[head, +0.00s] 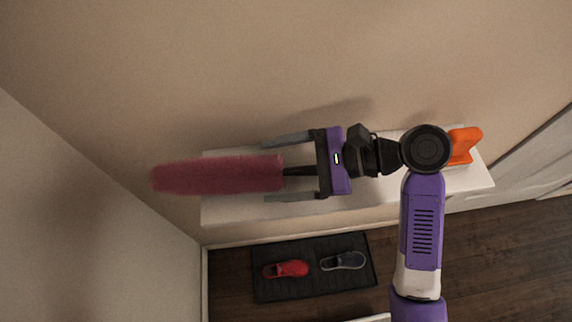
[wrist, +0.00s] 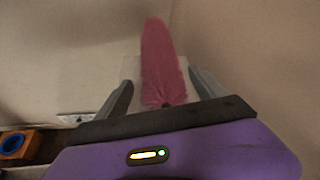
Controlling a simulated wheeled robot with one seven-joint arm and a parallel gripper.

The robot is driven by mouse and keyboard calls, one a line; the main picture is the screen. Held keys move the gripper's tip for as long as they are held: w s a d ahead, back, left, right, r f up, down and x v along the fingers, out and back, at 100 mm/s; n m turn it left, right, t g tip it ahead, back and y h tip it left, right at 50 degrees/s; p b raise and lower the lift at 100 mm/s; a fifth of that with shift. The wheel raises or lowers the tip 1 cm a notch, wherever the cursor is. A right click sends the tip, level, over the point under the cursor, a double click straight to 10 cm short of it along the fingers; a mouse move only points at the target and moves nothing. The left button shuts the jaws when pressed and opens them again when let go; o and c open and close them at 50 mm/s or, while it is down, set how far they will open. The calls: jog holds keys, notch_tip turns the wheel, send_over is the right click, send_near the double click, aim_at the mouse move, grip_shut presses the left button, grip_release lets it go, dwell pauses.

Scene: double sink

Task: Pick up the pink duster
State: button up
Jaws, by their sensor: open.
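The pink duster (head: 220,174) lies lengthwise along a white shelf, its fluffy end extending past the shelf's left end in the head view. Its dark handle (head: 300,171) points right, toward my gripper's palm. My gripper (head: 275,168) is open, with one finger on each side of the duster, apart from it in the picture. In the wrist view the duster (wrist: 163,62) stretches away between the two grey fingers (wrist: 160,85). The far part of the handle is hidden by my gripper. I cannot tell the exact height of the fingers over the shelf.
The white shelf (head: 228,209) runs along the beige wall (head: 250,70). An orange object (head: 464,145) stands at its right end, behind my arm. A side wall (head: 90,220) is at left.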

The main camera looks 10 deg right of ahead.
aim_at(265, 171)
jog(key=x, duration=0.5)
jog(key=shift+d, duration=0.1)
jog(key=c, duration=1.6)
jog(key=shift+c, duration=0.2)
jog(key=shift+r, duration=0.1)
